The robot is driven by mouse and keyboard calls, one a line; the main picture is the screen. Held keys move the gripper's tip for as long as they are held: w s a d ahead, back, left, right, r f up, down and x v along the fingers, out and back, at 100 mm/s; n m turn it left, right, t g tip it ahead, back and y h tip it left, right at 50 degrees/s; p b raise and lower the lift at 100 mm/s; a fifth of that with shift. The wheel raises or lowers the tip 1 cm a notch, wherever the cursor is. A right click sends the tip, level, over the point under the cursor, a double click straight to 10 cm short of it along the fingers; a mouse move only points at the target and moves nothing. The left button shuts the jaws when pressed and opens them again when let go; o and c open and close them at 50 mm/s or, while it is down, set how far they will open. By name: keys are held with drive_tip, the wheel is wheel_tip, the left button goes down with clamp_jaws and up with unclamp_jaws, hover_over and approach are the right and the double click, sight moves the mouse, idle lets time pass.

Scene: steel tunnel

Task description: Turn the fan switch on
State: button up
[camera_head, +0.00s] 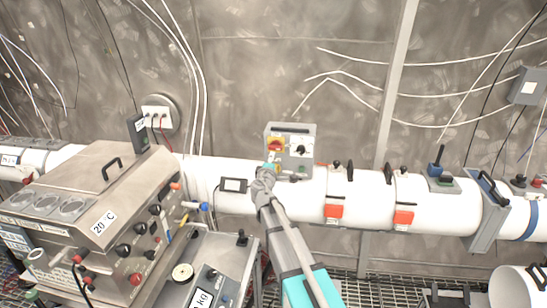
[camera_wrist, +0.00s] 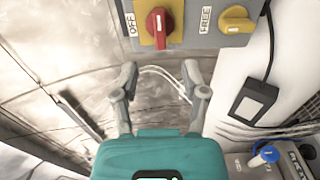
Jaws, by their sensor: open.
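A grey switch box (camera_head: 308,132) stands on top of the white pipe (camera_head: 237,170) in the head view. In the wrist view the box fills the top edge, with the red knob (camera_wrist: 159,27) beside a sideways OFF label (camera_wrist: 131,25). I see no contact. In the head view my arm partly covers the box's lower left.
A steel machine (camera_head: 130,170) marked 20 °C stands at the left.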

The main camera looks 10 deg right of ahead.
drive_tip(key=shift+v, duration=0.8)
drive_tip(key=shift+d, duration=0.1)
drive_tip(key=s+d+f+m+g+h+b, duration=0.2)
drive_tip(key=s+d+f+m+g+b, duration=0.1)
drive_tip(key=s+d+f+m+g, duration=0.85)
drive_tip(key=s+a+f+m+g+y+b, duration=0.1)
drive_tip(key=s+a+f+g+y+b, duration=0.1)
drive_tip(key=s+f, duration=0.5)
drive_tip(key=s+a+f+m+g+y+b, duration=0.1)
drive_tip(key=s+a+f+g+y, duration=0.2)
drive_tip(key=s, duration=1.2)
wheel_tip(320, 180, down, 4)
drive_tip(key=a+y, duration=0.2)
drive_tip(key=shift+a+m+g+y+b, duration=0.25)
drive_tip(key=shift+m+g+y+b, duration=0.05)
drive_tip(key=shift+m+g+b, duration=0.05)
